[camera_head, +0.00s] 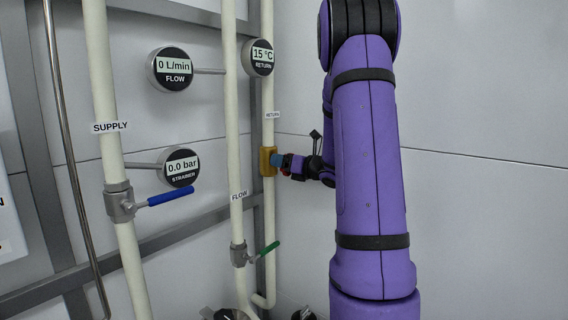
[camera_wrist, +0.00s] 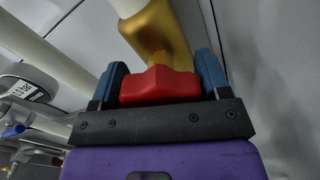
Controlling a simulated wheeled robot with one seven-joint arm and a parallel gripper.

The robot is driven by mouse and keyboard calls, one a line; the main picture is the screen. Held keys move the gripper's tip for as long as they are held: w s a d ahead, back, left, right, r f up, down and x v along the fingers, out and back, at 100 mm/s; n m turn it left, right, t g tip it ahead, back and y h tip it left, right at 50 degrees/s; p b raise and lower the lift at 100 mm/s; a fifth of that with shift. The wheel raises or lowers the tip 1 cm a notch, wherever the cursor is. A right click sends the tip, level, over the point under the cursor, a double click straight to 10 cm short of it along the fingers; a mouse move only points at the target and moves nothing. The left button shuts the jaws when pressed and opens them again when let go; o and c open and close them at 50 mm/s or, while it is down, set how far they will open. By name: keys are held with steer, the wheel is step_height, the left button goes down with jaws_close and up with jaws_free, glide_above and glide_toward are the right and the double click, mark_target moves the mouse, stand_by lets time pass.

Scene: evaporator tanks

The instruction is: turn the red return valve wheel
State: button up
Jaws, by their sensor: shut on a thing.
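The red return valve wheel (camera_wrist: 160,86) shows in the wrist view between the two blue fingers of my gripper (camera_wrist: 164,82). My gripper is shut on it, with one finger on each side. A brass valve body (camera_wrist: 158,35) sits just beyond the red part, on a pale pipe. In the head view the brass body (camera_head: 268,160) is on the pipe labelled RETURN. My gripper (camera_head: 279,160) reaches it from the right there. Only a small bit of red shows in the head view, and the fingers and wrist hide most of the wheel.
Left of the return pipe are the flow pipe (camera_head: 233,120) with a green-handled valve (camera_head: 262,252) and the supply pipe (camera_head: 100,70) with a blue-handled valve (camera_head: 168,196). Gauges read 0 L/min (camera_head: 172,69), 15 °C (camera_head: 258,57) and 0.0 bar (camera_head: 180,167). Bare wall lies to the right.

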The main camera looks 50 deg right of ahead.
steer(key=shift+f, duration=0.15)
steer(key=o, duration=0.9)
steer(key=shift+s, duration=0.1)
steer(key=s, duration=1)
steer(key=shift+s+d, duration=0.35)
steer(key=shift+d, duration=0.05)
